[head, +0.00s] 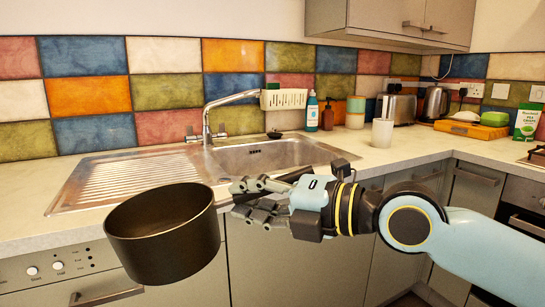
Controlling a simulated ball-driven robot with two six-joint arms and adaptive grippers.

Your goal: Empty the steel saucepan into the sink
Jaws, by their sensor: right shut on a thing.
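The saucepan (165,236) looks dark grey to black and is held in the air in front of the counter edge, left of centre. It is slightly tilted, and its contents, if any, cannot be made out. My right gripper (245,200) is shut on its handle, which is partly hidden by the fingers. The steel sink (262,157) is set in the counter behind the gripper, with a ribbed drainboard (125,178) on its left. My left gripper is not in view.
A tap (210,120) arches over the basin, with a white caddy (283,100) beside its spout. Soap bottles (312,112), a white cup (382,132), a toaster (398,109) and a kettle (435,102) stand to the right. A wall cabinet (390,20) hangs above.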

